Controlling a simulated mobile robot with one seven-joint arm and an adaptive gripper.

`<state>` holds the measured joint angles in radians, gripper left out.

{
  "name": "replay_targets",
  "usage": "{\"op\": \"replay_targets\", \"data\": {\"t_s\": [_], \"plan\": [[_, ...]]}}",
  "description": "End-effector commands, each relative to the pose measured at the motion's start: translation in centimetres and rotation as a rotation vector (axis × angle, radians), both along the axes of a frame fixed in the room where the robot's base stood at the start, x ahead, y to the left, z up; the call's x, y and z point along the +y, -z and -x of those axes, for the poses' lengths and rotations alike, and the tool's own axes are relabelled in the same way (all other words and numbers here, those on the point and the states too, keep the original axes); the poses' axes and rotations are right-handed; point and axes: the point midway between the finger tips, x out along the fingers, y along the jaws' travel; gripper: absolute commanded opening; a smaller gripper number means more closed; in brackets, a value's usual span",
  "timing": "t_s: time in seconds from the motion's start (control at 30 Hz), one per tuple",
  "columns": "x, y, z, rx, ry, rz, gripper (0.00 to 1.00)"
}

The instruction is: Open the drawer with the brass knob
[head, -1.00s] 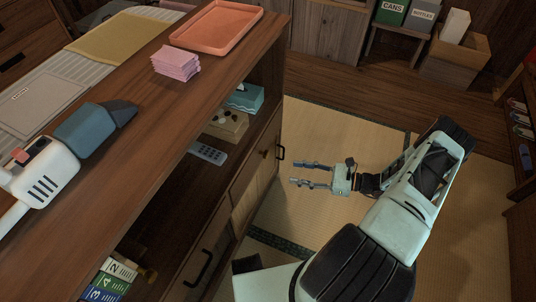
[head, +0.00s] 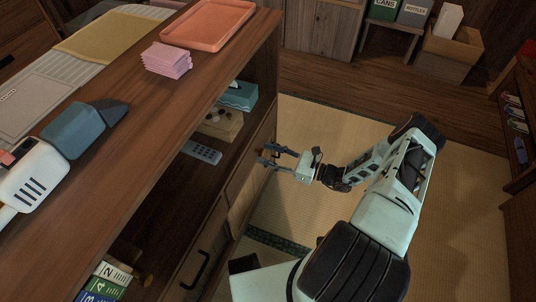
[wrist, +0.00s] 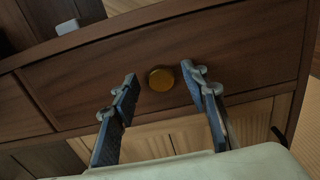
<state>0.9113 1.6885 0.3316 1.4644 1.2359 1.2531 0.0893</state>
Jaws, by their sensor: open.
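The brass knob (wrist: 161,79) is round and sits on the dark wooden drawer front (wrist: 245,55) in the wrist view. The drawer looks shut, its front in line with the cabinet face. My gripper (wrist: 162,84) is open, its two fingers apart with one on each side of the knob as seen from the wrist. I cannot tell whether the tips reach past the knob, and no contact is visible. In the head view my gripper (head: 268,154) is at the cabinet's side face, and its fingers largely hide the knob.
The cabinet top (head: 150,105) holds a coral tray (head: 208,25), pink packets (head: 166,60) and a white-and-blue device (head: 35,185). A remote (head: 202,151) and a tissue box (head: 238,96) lie on its shelf. A black handle (head: 196,270) projects from the cabinet nearer me. Tatami to the right is clear.

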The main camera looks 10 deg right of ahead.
Motion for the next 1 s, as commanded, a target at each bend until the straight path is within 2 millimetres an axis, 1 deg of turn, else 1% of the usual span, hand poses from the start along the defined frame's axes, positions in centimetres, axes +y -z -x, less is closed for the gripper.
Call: {"op": "replay_targets", "data": {"t_s": [0.27,0.63,1.0], "plan": [[0.15,-0.01,-0.08,0.000,-0.001,0.000,0.41],[0.13,-0.01,-0.06,0.000,-0.001,0.000,0.00],[-0.18,0.04,0.17,0.000,-0.001,0.000,0.00]]}}
